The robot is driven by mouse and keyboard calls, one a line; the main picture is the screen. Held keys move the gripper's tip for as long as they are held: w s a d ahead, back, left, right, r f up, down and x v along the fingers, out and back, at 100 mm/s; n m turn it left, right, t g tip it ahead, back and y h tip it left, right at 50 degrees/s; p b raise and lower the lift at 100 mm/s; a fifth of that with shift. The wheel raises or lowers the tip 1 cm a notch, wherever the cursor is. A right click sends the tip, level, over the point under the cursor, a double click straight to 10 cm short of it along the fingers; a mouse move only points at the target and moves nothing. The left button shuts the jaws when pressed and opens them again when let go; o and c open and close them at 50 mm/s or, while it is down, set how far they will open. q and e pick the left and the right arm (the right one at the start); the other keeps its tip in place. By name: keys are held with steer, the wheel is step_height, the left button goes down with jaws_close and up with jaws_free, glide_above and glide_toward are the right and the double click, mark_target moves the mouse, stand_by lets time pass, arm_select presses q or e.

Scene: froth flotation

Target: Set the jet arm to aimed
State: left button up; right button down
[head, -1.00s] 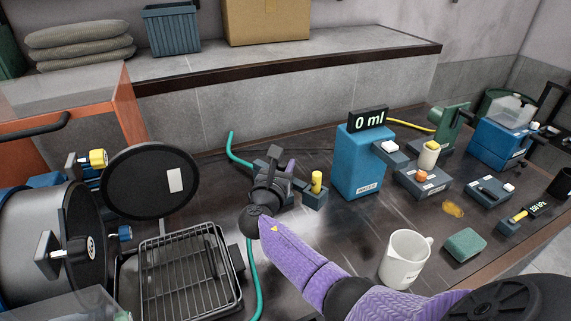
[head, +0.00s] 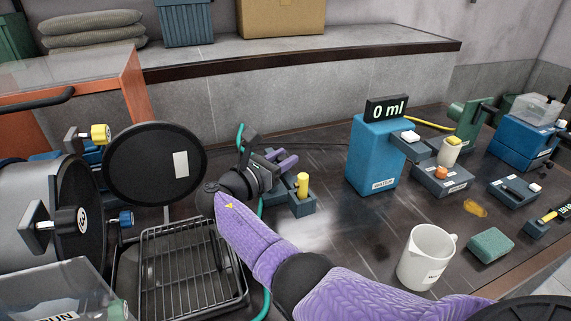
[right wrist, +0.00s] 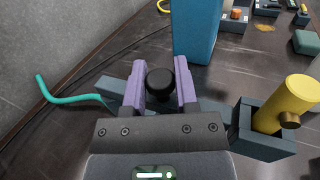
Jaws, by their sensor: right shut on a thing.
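My right gripper (head: 282,163) reaches over the dark bench from the lower right. Its purple fingers are closed around a round black knob (right wrist: 160,84), seen between them in the right wrist view. A blue-grey bar (right wrist: 119,92), apparently the jet arm, runs beneath the fingers. My left gripper is not in view.
A teal hose (right wrist: 63,98) lies beside the bar. The blue water box (head: 374,160) reads 0 ml. A wire rack tray (head: 190,265) and a drum with a round black lid (head: 153,178) stand left. A white jug (head: 426,258) and a green sponge (head: 490,245) are right.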

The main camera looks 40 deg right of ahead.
steer(key=shift+a+f+g+b, duration=0.1)
steer(key=shift+a+g+b, duration=0.05)
steer(key=shift+g+b, duration=0.15)
steer(key=shift+m, duration=0.3)
steer(key=shift+c, duration=2)
jaws_free()
steer(key=shift+a, duration=0.1)
steer(key=s+a, duration=0.1)
steer(key=a, duration=0.8)
steer(key=shift+a, duration=0.4)
steer(key=shift+s, duration=0.1)
